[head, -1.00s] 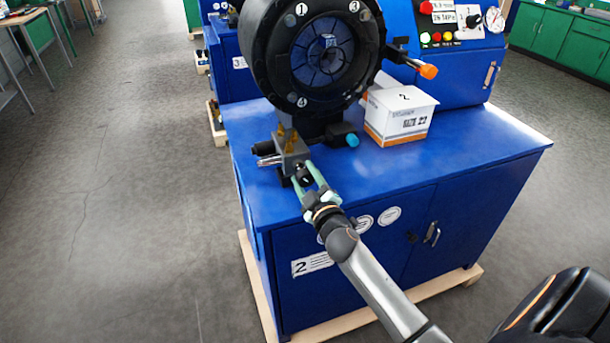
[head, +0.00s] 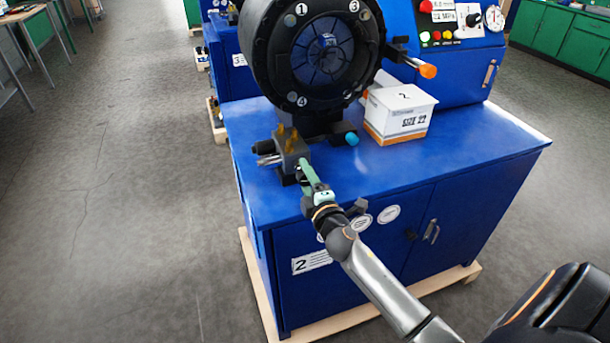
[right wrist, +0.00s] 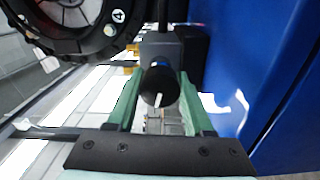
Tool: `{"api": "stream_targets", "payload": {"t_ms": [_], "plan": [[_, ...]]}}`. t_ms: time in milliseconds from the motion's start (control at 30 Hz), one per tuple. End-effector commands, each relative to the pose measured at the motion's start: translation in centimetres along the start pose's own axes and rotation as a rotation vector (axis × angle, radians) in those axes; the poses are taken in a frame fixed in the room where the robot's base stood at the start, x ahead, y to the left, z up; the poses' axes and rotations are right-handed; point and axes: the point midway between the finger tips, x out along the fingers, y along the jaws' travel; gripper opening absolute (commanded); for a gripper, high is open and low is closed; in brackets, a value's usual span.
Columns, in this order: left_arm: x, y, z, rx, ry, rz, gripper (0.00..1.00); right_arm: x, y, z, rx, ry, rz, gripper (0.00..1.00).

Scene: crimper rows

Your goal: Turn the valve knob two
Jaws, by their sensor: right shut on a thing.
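The valve block (head: 291,148) is a grey block with brassy parts, at the front left of the blue cabinet numbered 2. Its black round knob (right wrist: 158,84) shows in the right wrist view, with a white pointer mark near its lower side. My right gripper (head: 304,172) has its green fingers at the front of the valve block. In the right wrist view the gripper (right wrist: 161,92) is shut on the knob, one finger on each side. In the head view the fingers hide most of the knob. My left gripper is not in view.
The black crimper head (head: 320,55) stands behind the valve. A white and orange box (head: 400,114) marked 2 sits to its right, near an orange-tipped lever (head: 427,71). The cabinet top (head: 465,150) at front right is clear. More blue machines stand behind.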

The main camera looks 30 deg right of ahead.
Motion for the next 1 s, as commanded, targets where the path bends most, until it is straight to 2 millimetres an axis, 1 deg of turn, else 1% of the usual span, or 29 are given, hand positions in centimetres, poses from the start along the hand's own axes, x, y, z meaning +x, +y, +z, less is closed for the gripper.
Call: {"api": "stream_targets", "payload": {"t_ms": [500,533,700,800,1000], "plan": [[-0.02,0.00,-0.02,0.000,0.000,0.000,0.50,-0.01,-0.04,0.02,-0.021,0.000,-0.001,0.00],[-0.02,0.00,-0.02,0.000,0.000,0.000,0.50,-0.01,-0.04,0.02,-0.020,0.000,-0.001,0.53],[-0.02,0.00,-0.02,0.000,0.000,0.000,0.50,-0.01,-0.04,0.01,-0.020,0.000,-0.001,0.72],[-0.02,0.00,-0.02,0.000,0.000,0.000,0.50,-0.01,-0.03,0.01,-0.020,0.000,-0.001,0.82],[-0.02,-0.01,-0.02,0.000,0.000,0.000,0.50,-0.01,-0.02,0.00,-0.019,0.000,0.000,0.82]]}}
